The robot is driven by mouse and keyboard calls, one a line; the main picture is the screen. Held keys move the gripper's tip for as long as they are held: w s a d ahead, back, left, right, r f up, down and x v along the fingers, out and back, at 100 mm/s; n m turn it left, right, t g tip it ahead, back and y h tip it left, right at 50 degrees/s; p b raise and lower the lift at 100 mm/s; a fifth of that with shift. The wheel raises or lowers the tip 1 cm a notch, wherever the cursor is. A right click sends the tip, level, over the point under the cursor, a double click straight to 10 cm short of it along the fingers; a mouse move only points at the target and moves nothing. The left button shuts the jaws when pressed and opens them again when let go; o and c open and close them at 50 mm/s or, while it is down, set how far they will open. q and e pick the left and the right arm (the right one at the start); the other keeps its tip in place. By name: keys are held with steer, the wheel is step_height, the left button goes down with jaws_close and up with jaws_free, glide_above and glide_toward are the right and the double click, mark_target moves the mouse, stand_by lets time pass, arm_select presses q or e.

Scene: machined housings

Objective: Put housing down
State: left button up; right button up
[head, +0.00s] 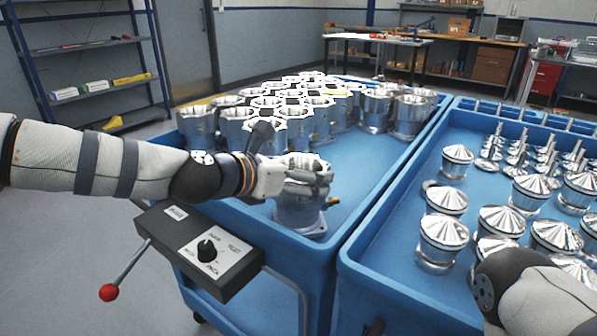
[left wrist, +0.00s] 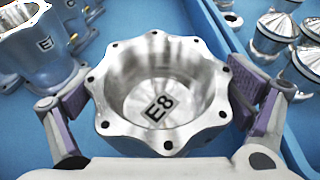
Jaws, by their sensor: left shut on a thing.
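The housing I hold is a silver metal cup with a scalloped, bolt-holed rim (left wrist: 158,98) and the label E8 inside. In the head view this housing (head: 299,214) is upright at the front right corner of the left blue cart (head: 365,172). Whether its base touches the cart floor I cannot tell for sure. My left gripper (head: 310,177) is shut on it, and in the left wrist view its padded fingers lie on both sides of the body. My right arm shows only partly at the lower right; its gripper is out of view.
Several similar housings (head: 285,108) stand in rows behind, on the same cart. A second blue cart (head: 400,290) on the right carries cone-topped parts (head: 442,238) and pins. A control box (head: 205,245) with a lever hangs in front.

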arm_select(q)
steer(key=o, duration=1.6)
steer(key=shift+f, duration=0.15)
